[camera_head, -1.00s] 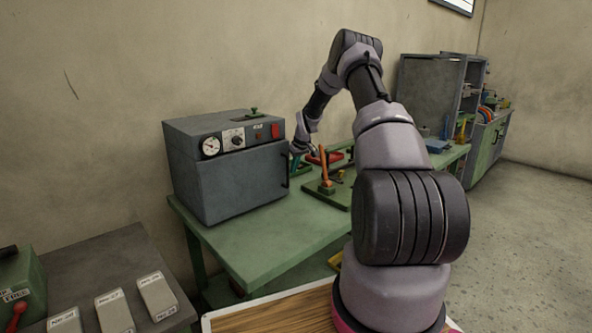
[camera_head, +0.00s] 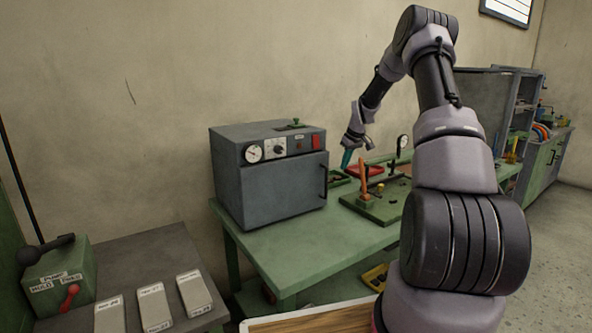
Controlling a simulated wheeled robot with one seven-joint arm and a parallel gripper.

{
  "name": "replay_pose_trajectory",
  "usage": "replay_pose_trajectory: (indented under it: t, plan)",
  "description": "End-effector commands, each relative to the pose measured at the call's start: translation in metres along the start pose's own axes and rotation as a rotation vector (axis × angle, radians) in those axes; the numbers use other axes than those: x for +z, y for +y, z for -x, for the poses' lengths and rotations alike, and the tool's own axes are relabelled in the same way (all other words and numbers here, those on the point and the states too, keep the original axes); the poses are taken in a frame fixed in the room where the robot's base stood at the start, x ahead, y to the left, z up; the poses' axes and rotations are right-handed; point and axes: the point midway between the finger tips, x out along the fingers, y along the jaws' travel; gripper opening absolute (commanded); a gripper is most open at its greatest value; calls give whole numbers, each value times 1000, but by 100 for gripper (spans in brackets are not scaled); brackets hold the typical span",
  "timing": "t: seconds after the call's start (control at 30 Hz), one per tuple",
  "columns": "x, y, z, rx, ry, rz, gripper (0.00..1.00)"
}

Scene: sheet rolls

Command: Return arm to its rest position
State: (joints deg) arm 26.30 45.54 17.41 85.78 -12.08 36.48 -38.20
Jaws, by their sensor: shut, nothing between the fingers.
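My arm rises at the right of the head view, bends at the top and comes down toward the back of the green bench. My gripper (camera_head: 346,159) hangs at the arm's end, just right of the grey oven, with its teal fingers pointing down. The fingers look closed and hold nothing that I can see. The tips are small in this view, above a green tray on the bench.
The grey oven (camera_head: 283,189) with dials stands on the green bench (camera_head: 290,246). A green fixture board (camera_head: 385,211) with an orange handle is to its right. A side table (camera_head: 150,262) with labelled blocks and a green lever box (camera_head: 62,278) is at left.

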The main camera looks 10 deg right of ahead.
Motion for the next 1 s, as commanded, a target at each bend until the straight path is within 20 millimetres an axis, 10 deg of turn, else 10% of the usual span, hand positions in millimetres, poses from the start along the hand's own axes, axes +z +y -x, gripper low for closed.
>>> replay_pose_trajectory:
  t: [0.17,0.47,1.0]
  plan:
    - [-6,-14,30,13,5,-9,0]
    - [4,-94,173,65,34,-106,0]
    - [141,-235,367,47,168,-403,0]
